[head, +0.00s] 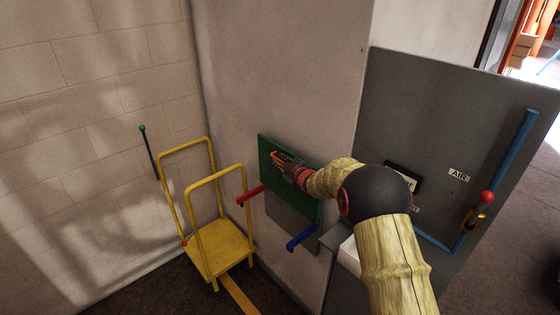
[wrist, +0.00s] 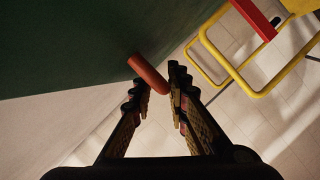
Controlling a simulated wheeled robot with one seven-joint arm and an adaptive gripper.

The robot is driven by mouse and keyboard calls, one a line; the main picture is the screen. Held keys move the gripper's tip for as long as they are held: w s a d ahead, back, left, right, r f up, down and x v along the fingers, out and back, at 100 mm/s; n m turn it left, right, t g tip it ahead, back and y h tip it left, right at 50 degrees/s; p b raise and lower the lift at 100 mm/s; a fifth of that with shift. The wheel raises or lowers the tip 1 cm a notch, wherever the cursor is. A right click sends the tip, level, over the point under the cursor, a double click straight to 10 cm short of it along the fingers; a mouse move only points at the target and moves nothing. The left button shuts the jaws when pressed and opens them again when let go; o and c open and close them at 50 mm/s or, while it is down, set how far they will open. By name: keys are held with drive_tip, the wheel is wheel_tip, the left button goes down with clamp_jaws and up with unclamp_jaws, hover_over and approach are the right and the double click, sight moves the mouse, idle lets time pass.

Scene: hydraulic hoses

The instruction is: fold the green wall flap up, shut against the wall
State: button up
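The green flap (head: 300,193) is on the pale wall in the head view, its face close to upright. I cannot tell whether it lies flat against the wall. In the wrist view its dark green face (wrist: 60,45) fills the upper left. An orange-red bar handle (wrist: 146,70) sticks out from that face. My gripper (wrist: 160,80) has its fingertips on either side of this handle, very near or touching it; I cannot tell whether they clamp it. In the head view my gripper (head: 284,161) is at the flap's upper part, partly covering it.
A red lever (head: 251,195) and a blue lever (head: 301,238) project left of and below the flap. A yellow trolley (head: 222,246) stands at left on the floor. At right, a grey panel (head: 440,110) carries a blue pipe (head: 515,150) with a red knob (head: 487,197).

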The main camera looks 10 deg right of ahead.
drive_tip(key=v, duration=1.1)
